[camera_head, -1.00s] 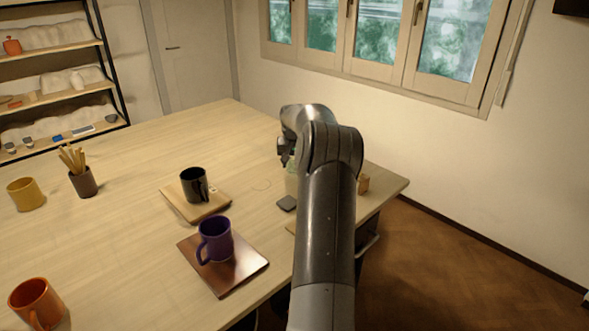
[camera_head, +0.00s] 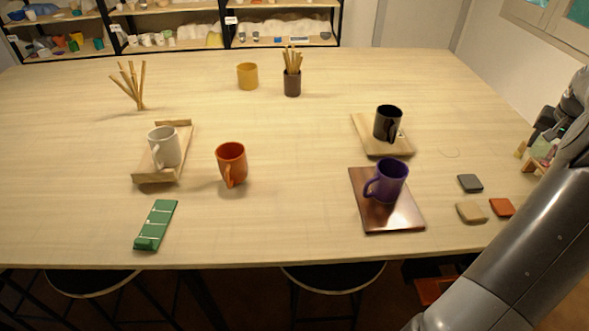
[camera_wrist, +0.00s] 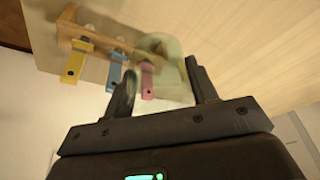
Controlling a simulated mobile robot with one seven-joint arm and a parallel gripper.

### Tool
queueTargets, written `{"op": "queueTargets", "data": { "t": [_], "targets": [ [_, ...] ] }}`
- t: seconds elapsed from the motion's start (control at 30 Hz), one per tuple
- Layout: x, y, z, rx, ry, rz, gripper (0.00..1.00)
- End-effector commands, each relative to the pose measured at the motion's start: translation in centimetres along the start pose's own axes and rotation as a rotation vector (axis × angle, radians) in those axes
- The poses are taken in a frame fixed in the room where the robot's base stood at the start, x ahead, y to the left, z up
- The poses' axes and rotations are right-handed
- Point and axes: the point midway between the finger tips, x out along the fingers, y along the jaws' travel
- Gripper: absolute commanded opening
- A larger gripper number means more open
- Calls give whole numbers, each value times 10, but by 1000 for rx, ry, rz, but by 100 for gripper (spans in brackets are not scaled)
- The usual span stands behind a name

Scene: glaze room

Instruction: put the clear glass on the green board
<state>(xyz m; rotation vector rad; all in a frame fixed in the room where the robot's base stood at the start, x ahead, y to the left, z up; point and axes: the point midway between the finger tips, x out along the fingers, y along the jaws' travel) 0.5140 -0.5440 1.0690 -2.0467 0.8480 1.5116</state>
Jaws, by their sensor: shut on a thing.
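The green board (camera_head: 156,225) lies flat near the table's front edge at the left of the head view, with nothing on it. My gripper (camera_wrist: 161,68) is far from it, at the right edge of the head view. In the wrist view its fingers are shut on a pale, greenish see-through thing, which I take for the clear glass (camera_wrist: 174,66). The glass's outline is blurred and partly hidden by a finger. In the head view my arm hides most of the gripper.
A small wooden rack (camera_wrist: 85,38) with yellow, blue and pink tags is close to the gripper. Between it and the board stand a purple mug (camera_head: 391,180) on a brown board, a black mug (camera_head: 387,122) and an orange mug (camera_head: 231,163). A white mug (camera_head: 164,146) stands behind the green board.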

Motion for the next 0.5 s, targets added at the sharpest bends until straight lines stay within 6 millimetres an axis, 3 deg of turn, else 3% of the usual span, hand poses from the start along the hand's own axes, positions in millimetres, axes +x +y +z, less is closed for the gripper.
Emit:
{"op": "queueTargets", "data": {
  "t": [0.37,0.5],
  "targets": [
    [-61,-1,-20,-1,5,1,25],
    [-60,-32,-16,-42,2,-13,25]
  ]
}}
